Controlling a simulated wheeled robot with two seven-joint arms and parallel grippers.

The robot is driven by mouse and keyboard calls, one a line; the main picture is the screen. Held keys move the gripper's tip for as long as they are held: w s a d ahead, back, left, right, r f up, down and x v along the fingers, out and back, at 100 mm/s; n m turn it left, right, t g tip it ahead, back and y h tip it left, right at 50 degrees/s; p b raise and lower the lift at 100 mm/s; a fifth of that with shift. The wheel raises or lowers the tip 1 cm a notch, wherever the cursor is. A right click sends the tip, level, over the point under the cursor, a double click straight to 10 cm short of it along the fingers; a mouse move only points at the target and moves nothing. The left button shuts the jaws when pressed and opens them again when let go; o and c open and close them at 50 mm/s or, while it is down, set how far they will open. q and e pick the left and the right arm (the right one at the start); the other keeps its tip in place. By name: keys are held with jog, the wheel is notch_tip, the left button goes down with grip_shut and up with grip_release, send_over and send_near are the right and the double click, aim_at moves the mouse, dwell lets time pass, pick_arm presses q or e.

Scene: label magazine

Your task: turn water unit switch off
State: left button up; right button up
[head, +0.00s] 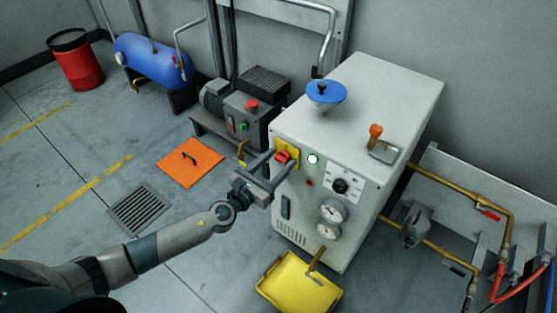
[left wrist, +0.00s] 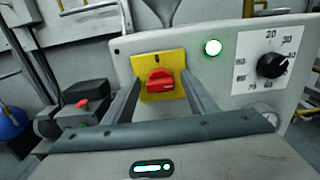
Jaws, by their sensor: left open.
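The water unit (head: 360,100) is a large white cabinet. Its switch (head: 283,156) is a red rotary handle on a yellow plate at the front panel's upper left. In the left wrist view the red handle (left wrist: 160,80) lies roughly level across the yellow plate (left wrist: 163,62). My left gripper (head: 281,162) is open in front of the switch, with one finger to each side. The left wrist view also shows the open fingers (left wrist: 160,84) flanking the handle, with nothing held between them. I cannot tell whether they touch it. My right gripper is not in view.
A lit whitish-green lamp (left wrist: 213,47) and a black dial (left wrist: 271,65) are right of the switch. Gauges (head: 330,211) sit lower on the panel. A yellow tray (head: 290,302) is below on the floor. A motor unit (head: 240,112) stands left of the cabinet.

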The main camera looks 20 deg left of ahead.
pick_arm(q)
jog(key=shift+w+d, duration=0.1)
jog(key=shift+w, duration=0.05)
jog(key=c, duration=1.1)
